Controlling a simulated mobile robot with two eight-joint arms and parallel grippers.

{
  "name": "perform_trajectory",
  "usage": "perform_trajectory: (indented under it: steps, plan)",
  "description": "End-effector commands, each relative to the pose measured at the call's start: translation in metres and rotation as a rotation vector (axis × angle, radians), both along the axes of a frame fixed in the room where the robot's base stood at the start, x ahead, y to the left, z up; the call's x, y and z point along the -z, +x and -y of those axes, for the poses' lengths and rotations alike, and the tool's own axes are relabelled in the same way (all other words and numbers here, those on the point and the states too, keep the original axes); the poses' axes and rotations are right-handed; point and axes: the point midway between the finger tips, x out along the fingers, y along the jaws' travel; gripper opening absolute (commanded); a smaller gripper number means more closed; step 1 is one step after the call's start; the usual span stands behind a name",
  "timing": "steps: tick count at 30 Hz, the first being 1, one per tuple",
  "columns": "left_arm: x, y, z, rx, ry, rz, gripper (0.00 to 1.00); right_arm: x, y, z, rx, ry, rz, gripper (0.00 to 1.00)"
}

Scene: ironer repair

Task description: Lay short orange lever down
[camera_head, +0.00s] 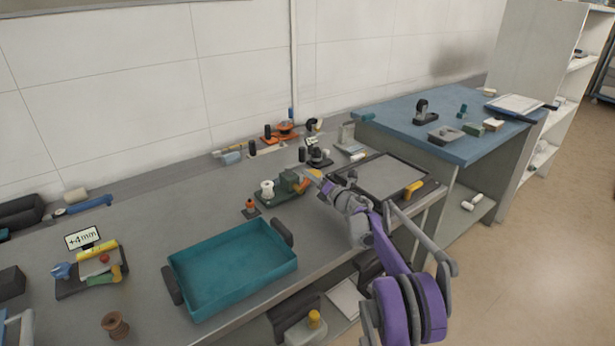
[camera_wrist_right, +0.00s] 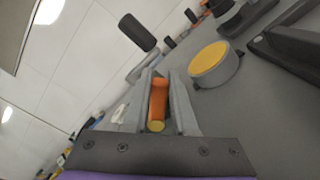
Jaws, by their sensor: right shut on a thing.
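The short orange lever (camera_wrist_right: 158,98) shows in the right wrist view between the two fingers of my right gripper (camera_wrist_right: 157,105); its near end is yellow. In the head view my right gripper (camera_head: 328,182) reaches over the workbench beside a green fixture (camera_head: 287,186), with an orange part (camera_head: 302,186) showing at its tip. The right gripper is shut on the lever. I cannot tell whether the lever touches the fixture. My left gripper is not in view.
A teal tray (camera_head: 232,268) with dark handles lies empty on the grey workbench (camera_head: 150,235). A dark-framed flat panel (camera_head: 385,175) lies to the right, with a yellow-handled tool (camera_head: 413,189). A white spool (camera_head: 267,188) stands by the fixture.

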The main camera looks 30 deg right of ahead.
Motion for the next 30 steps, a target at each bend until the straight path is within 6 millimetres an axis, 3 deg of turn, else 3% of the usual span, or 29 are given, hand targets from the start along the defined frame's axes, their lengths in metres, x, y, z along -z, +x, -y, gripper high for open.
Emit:
perform_trajectory:
  steps: [15, 30]
  plan:
    - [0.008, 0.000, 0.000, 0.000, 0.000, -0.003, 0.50, 0.018, 0.001, 0.010, 0.001, 0.334, -0.027, 0.00]
    - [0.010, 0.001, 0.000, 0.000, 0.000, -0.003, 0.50, 0.020, 0.001, 0.011, 0.001, 0.395, -0.032, 0.00]
